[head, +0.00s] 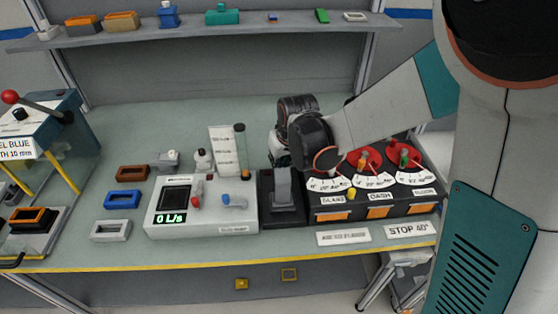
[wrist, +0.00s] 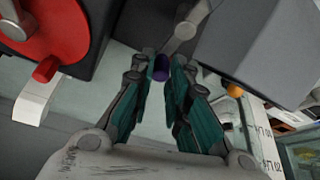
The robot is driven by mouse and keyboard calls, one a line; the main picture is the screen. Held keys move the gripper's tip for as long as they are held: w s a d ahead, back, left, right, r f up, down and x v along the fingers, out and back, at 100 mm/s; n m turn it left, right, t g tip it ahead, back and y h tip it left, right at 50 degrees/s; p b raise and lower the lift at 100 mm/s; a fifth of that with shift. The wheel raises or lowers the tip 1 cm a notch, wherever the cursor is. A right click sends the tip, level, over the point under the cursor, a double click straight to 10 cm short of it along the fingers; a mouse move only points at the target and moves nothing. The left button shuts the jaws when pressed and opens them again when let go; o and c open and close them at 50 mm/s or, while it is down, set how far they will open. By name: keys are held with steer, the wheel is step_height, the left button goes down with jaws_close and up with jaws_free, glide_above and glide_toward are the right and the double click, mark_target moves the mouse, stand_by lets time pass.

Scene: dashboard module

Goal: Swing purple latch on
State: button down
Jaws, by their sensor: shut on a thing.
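The purple latch tip (wrist: 160,68) shows in the wrist view as a small dark purple cylinder between my fingertips. A grey rod (wrist: 186,28) with a rounded end rises just beyond it, and seems to join it. My gripper (wrist: 161,72) has a teal finger on each side of the purple piece and is shut on it. In the head view my gripper (head: 279,158) is low behind the dark module with the grey lever (head: 283,185). The wrist hides part of it, and the purple latch cannot be seen there.
Right of the module stands a dark panel (head: 385,209) with red dials and orange tabs. A red dial (wrist: 70,35) is close on the left in the wrist view. A shelf (head: 240,32) runs above.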

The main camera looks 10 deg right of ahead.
stand_by(0.4)
steer(key=c, duration=1.8)
jaws_free()
steer(key=v, duration=1.2)
steer(key=shift+s, duration=0.1)
